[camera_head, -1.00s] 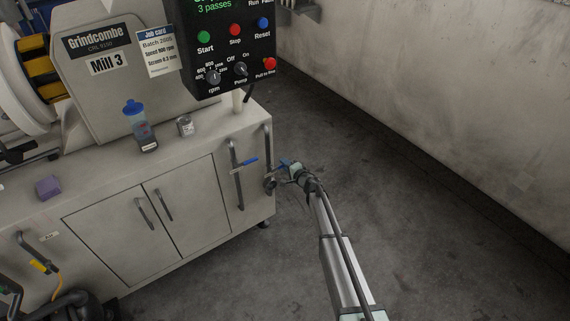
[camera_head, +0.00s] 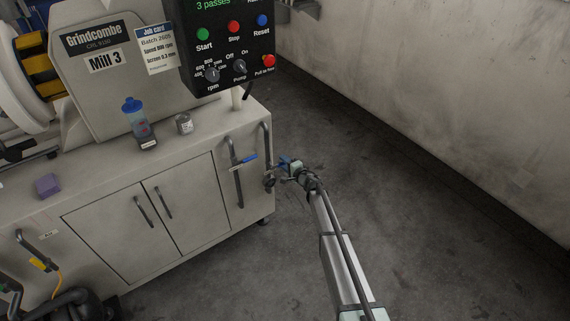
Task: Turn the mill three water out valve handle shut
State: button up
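The Mill 3 cabinet carries two dark vertical pipes at its right end. The left pipe has a valve with a blue lever handle (camera_head: 244,161), which sticks out to the right, roughly across the pipe. The right pipe (camera_head: 266,142) stands at the cabinet's corner, and a second blue part (camera_head: 284,160), likely that pipe's valve handle, shows at my gripper's tip. My gripper (camera_head: 282,166) is beside this right pipe. Its fingers are too small and overlapped to tell whether they are open or closed on the blue part. No label telling which valve is water out is readable.
The control box (camera_head: 232,50) overhangs the cabinet top above the pipes. A blue-lidded bottle (camera_head: 139,124), a small tin (camera_head: 184,124) and a purple block (camera_head: 47,185) stand on the top. A yellow-handled valve (camera_head: 38,264) is at lower left. The floor to the right is clear.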

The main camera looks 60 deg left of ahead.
jog(key=d+r, duration=0.2)
jog(key=d, duration=1.1)
jog(key=shift+d+r, duration=0.3)
jog(key=shift+r, duration=0.05)
